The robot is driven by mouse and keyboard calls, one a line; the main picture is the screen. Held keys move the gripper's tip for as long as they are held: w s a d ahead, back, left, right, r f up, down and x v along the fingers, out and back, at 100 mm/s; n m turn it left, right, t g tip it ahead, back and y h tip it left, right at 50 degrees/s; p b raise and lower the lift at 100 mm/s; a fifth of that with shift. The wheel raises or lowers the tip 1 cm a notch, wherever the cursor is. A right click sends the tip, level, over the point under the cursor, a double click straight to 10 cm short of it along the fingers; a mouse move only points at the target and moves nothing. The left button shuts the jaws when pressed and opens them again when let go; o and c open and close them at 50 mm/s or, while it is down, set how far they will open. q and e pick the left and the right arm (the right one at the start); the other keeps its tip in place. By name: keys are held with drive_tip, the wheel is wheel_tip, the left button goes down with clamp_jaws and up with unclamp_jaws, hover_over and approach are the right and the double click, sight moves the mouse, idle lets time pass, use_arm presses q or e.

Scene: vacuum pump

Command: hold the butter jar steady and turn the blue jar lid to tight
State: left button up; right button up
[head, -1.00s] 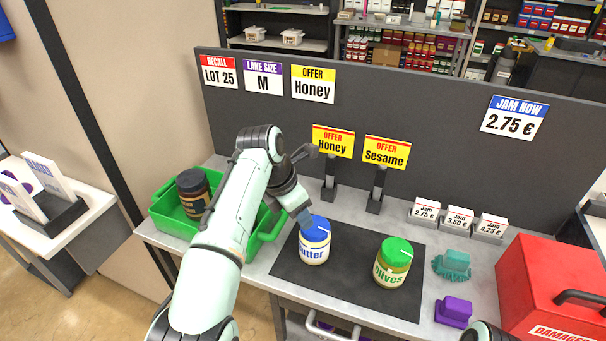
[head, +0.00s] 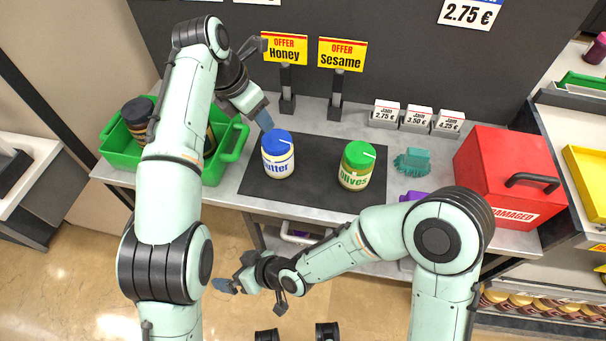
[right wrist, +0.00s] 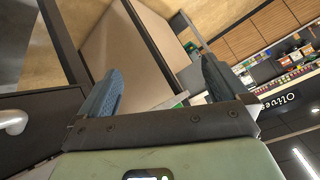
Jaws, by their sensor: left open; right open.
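The butter jar (head: 278,162) stands upright on the dark mat in the head view, with the blue lid (head: 277,141) on top. The lid bears a white line; I cannot tell how tight it sits. My right gripper (head: 226,286) is low in front of the table, away from the jar. In the right wrist view its two blue fingers (right wrist: 160,70) stand wide apart with nothing between them.
A green-lidded olives jar (head: 356,166) stands right of the butter jar on the mat (head: 315,187). A green crate (head: 122,158) with dark jars is at left. Sign stands (head: 335,107) rise behind. A teal brush-like block (head: 412,161) and red box (head: 500,175) are at right.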

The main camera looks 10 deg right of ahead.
drive_tip(key=w+r+t, duration=0.2)
drive_tip(key=w+r, duration=0.1)
drive_tip(key=r, duration=0.3)
drive_tip(key=m+t+h, duration=0.3)
drive_tip(key=t+h, duration=0.1)
drive_tip(key=t, duration=0.2)
approach(278, 153)
wheel_tip(278, 153, down, 4)
drive_tip(key=w+d, duration=0.1)
drive_tip(key=x, duration=1.2)
drive_tip(key=shift+w+a+r, duration=0.1)
drive_tip(key=shift+w+a, duration=0.1)
drive_tip(key=shift+w, duration=0.25)
drive_tip(key=c, duration=1.2)
